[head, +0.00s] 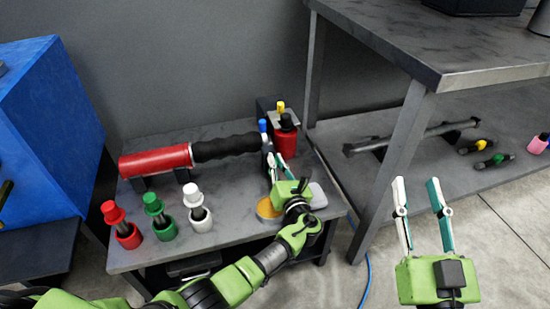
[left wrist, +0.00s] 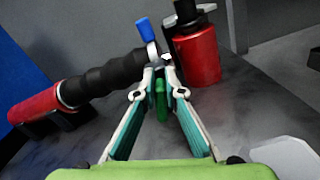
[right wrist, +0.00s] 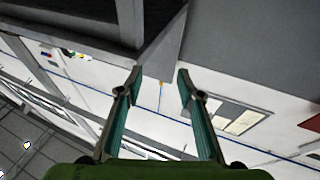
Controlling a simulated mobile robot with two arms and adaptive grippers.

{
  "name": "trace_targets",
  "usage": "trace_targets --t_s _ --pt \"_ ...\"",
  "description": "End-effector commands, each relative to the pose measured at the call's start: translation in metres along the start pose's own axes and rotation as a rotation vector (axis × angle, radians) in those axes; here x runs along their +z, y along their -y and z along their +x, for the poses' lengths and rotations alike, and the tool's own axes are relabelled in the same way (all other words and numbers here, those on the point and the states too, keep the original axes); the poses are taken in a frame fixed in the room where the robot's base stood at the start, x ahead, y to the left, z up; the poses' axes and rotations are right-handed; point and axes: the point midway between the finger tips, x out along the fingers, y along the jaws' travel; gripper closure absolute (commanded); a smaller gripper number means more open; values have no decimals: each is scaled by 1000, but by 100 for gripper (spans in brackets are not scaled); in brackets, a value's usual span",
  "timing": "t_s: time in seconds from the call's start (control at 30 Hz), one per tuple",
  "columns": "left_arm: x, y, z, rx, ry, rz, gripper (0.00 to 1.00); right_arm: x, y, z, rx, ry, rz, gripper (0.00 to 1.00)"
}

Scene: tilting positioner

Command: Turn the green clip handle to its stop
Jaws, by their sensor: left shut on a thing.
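The green clip handle (left wrist: 161,101) shows between the fingers of my left gripper (left wrist: 161,72), at the near end of the black ribbed hose (left wrist: 105,77). My left gripper is shut on it; the fingertips cover its upper part and the clip body. In the head view my left gripper (head: 276,162) is at the hose's right end, and the green handle is hidden there. A blue handle (left wrist: 146,30) stands up beside the same end. My right gripper (head: 416,183) is open and empty, away to the right over the floor; it also shows open in the right wrist view (right wrist: 159,75).
A red cylinder (head: 156,161) joins the hose's left end. A red canister (head: 286,139) stands close right of the clip. Red, green (head: 159,217) and white knobbed pieces stand at the small table's front. A taller grey bench (head: 447,55) is at right.

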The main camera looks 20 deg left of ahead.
Motion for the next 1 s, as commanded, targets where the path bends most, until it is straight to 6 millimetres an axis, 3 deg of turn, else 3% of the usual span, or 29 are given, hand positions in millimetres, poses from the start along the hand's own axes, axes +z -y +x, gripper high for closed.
trace_targets --t_s 0.3,0.5,0.7,1.0 --pt "2 4 0 -1 -1 152 100 70 -10 -18 19 349 -8 66" --pt "0 6 -1 -1 -1 232 100 98 -14 -36 28 500 -10 66" --pt "-1 8 0 0 -1 285 100 115 -16 -48 34 591 -10 66" --pt "-2 8 -1 0 -1 309 100 123 -17 -55 36 635 -10 66"
